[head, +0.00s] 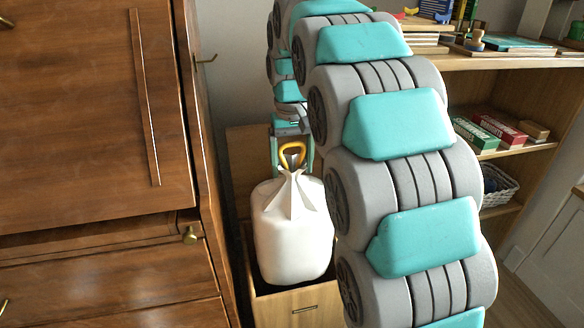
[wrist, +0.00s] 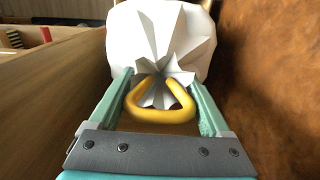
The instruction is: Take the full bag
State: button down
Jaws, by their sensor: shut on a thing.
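The full bag (head: 292,232) is white and bulging, gathered at the top under a yellow loop handle (head: 292,150). In the head view it is upright, with its lower end at the opening of a wooden bin (head: 300,306); whether it touches the bin's floor is hidden. My gripper (head: 292,160) is at the top of the bag, its fingers on either side of the yellow handle. In the wrist view my gripper (wrist: 162,105) is shut on the handle (wrist: 160,113), and the white bag (wrist: 160,35) fills the space beyond the fingertips.
A brown wooden cabinet (head: 85,110) with brass knobs stands close on the left of the bag. A wooden shelf (head: 500,62) with boxes and a white basket (head: 497,186) is on the right, behind my arm. The bin's walls surround the bag's lower end.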

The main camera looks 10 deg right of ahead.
jog(key=shift+r+p, duration=2.95)
jog(key=shift+r, duration=3.1)
